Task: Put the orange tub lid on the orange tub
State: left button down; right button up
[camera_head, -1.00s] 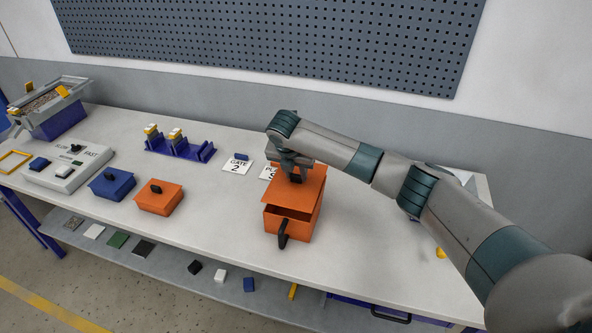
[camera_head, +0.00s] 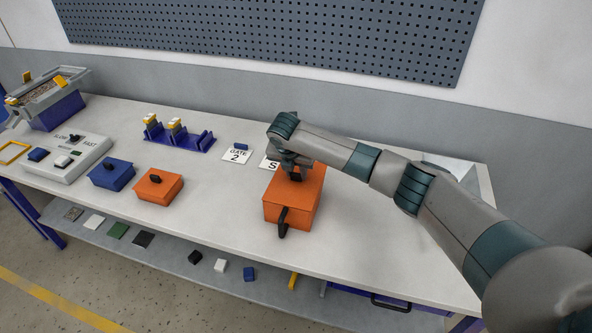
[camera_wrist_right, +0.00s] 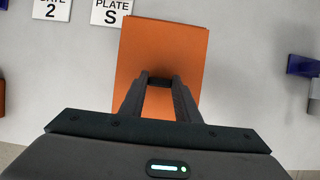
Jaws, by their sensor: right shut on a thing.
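The orange tub (camera_head: 286,217) stands on the bench right of centre, with a black handle on its front. The orange tub lid (camera_head: 311,186) lies over the top of the tub, and no gap shows between them in the head view. My right gripper (camera_head: 294,174) is above the lid, shut on its dark knob. In the right wrist view the lid (camera_wrist_right: 163,50) spreads flat beneath the fingers (camera_wrist_right: 160,80) and hides the tub. My left gripper is out of view.
A smaller orange box (camera_head: 158,187) and a blue box (camera_head: 111,174), both with black knobs, stand to the left. Behind are a blue rack (camera_head: 180,138) and a card reading Gate 2 (camera_head: 237,154).

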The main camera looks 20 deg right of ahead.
dwell(0.3)
jog(key=o, duration=1.2)
jog(key=b+v, duration=0.4)
jog(key=v, duration=1.3)
jog(key=shift+s+r+b, duration=0.15)
jog(key=shift+r+b, duration=0.05)
jog(key=shift+b, duration=0.15)
